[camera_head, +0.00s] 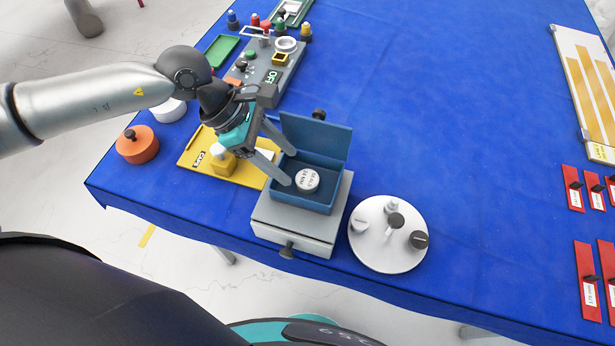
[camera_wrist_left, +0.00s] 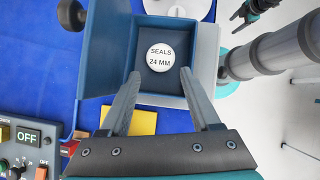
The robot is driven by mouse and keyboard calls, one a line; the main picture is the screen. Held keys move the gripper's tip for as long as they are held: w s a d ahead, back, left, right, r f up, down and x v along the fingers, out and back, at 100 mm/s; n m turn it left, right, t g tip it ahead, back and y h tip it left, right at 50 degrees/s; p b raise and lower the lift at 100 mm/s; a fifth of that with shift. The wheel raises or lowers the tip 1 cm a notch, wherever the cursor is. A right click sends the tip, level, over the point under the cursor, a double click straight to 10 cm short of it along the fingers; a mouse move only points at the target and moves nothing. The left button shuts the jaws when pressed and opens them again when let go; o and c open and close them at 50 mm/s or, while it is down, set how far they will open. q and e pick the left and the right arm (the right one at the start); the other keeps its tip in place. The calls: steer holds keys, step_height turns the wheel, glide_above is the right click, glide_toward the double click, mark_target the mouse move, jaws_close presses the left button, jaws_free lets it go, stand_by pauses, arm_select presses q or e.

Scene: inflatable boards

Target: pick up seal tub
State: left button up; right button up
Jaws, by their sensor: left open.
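The seal tub (camera_head: 307,180) is a small round white tub marked "SEALS 24 MM". It sits inside an open dark blue box (camera_head: 317,203) whose lid stands up at the back. The tub also shows in the left wrist view (camera_wrist_left: 160,57), on the box floor. My left gripper (camera_head: 288,170) is open and empty, pointing down at the box, with its fingertips near the tub. In the left wrist view its fingers (camera_wrist_left: 160,75) lie on either side of the tub's line, and the tub shows just beyond the tips. I do not see my right gripper's jaws in the head view.
The box stands on a grey drawer unit (camera_head: 296,234) with a dark knob. A white round tray (camera_head: 390,240) with knobbed pieces is to its right. A yellow board (camera_head: 222,160), an orange tub (camera_head: 138,146) and a grey control panel (camera_head: 268,70) lie left and behind. The blue table's middle is clear.

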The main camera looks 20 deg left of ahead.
mark_target(304, 179)
arm_select(q)
steer(key=shift+p+x, duration=0.5)
steer(key=shift+x, duration=2.35)
steer(key=shift+s+d+r, duration=0.1)
steer(key=shift+r, duration=0.05)
jaws_close()
